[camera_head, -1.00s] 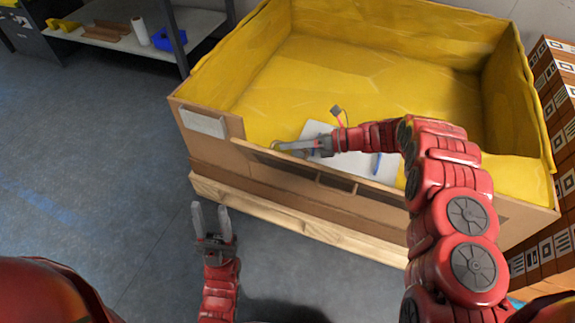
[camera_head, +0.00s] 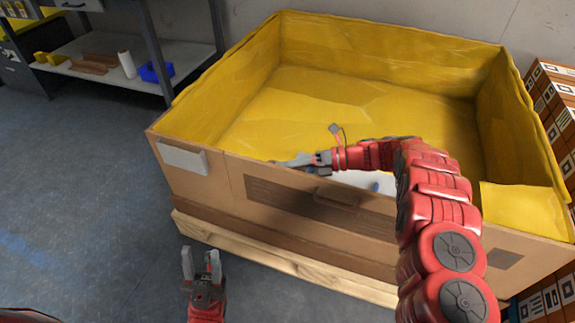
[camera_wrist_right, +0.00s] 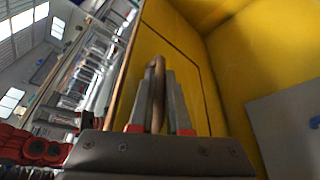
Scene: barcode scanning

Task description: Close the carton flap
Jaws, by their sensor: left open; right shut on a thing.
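The large brown carton (camera_head: 190,190) has a yellow lining and stands on a wooden pallet. Its flap (camera_head: 265,192) is a darker panel with a handle (camera_head: 336,198), upright in the front wall and looking about level with it. My right gripper (camera_head: 290,162) reaches over the front wall from inside and is shut on the flap's top edge. In the right wrist view the thin brown edge (camera_wrist_right: 157,85) runs between its fingers. My left gripper (camera_head: 201,258) is open and empty, low in front of the pallet, apart from the carton.
The wooden pallet (camera_head: 290,262) juts out below the carton. A white sheet (camera_head: 362,181) lies inside the carton, partly hidden by my right arm. A shelf (camera_head: 100,80) stands at the back left, and stacked boxes (camera_head: 553,95) at the right. The floor at left is clear.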

